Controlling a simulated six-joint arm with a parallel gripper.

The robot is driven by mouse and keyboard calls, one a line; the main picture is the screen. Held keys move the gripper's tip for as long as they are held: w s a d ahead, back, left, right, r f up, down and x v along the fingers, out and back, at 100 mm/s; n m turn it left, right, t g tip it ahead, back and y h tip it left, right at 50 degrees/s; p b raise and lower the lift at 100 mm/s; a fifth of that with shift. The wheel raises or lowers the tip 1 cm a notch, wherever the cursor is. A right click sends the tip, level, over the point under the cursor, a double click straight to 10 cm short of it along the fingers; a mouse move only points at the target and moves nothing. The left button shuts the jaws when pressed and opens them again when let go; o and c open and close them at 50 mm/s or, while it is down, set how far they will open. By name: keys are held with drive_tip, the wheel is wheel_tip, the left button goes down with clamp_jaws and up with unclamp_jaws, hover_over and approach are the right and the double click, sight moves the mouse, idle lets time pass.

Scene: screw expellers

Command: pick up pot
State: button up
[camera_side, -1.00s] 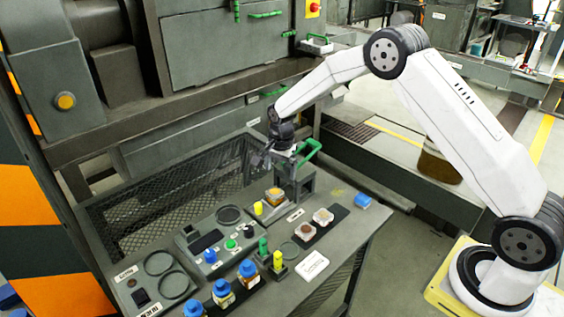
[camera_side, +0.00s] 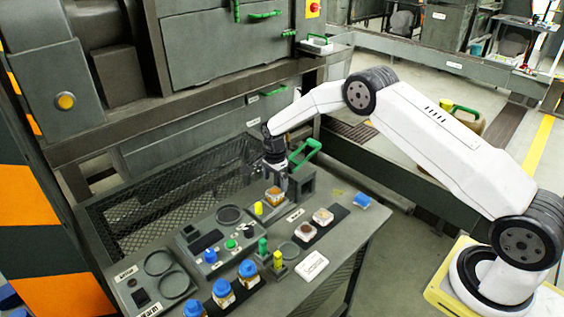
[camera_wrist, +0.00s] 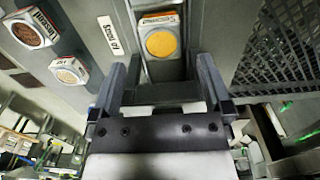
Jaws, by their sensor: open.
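A small square pot with orange-yellow contents (camera_side: 274,197) stands on the bench in the side view. In the wrist view the pot (camera_wrist: 161,43) shows its round yellow top, just beyond the fingertips and roughly centred between them. My gripper (camera_side: 275,182) points down close above the pot in the side view. In the wrist view my gripper (camera_wrist: 161,78) has its two fingers wide apart with nothing between them. The exact height gap to the pot is hard to judge.
Two similar pots, one whitish (camera_side: 323,216) and one dark (camera_side: 307,231), stand on a black strip nearby. A green handle (camera_side: 305,155) is right of the gripper. Several blue-capped bottles (camera_side: 222,289) stand at the front. A mesh panel (camera_side: 170,200) lies behind.

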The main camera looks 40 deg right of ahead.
sight(275, 191)
drive_tip(key=shift+f, duration=0.2)
drive_tip(key=shift+f, duration=2.5)
clamp_jaws()
drive_tip(key=shift+r, duration=0.2)
